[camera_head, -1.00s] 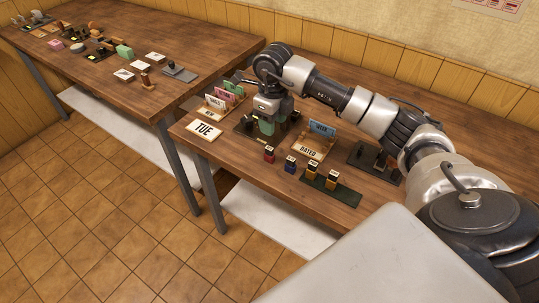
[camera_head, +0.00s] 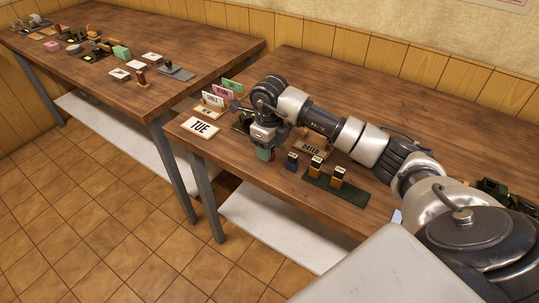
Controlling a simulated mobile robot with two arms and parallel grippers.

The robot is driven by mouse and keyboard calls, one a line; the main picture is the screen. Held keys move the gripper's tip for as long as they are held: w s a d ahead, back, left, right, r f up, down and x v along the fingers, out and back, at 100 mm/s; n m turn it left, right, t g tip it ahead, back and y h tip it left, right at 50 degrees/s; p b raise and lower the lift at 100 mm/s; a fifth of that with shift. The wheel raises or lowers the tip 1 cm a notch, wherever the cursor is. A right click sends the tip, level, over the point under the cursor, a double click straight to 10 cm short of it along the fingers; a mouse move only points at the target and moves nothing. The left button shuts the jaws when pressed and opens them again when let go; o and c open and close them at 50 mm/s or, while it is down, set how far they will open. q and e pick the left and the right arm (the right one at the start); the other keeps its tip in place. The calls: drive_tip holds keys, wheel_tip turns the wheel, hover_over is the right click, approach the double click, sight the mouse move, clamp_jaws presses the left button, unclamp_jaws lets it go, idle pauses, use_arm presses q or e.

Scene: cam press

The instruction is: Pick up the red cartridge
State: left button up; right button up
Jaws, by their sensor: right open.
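The red cartridge (camera_head: 272,156) is near the front edge of the right table, mostly hidden behind my right gripper (camera_head: 265,154). Only a small red part shows beside the fingers. My right gripper points down at the cartridge with its jaws open. I cannot tell whether the fingers touch it or stand around it. My left gripper is not in view.
A dark blue cartridge (camera_head: 292,161) stands close to the right of the gripper. A green tray (camera_head: 340,192) with two tan, dark-topped pieces is further right. A "DATED" holder (camera_head: 311,147) is behind, partly covered by my arm. A "TUE" card (camera_head: 201,127) lies left.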

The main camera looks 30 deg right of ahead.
clamp_jaws()
drive_tip(key=shift+r, duration=0.15)
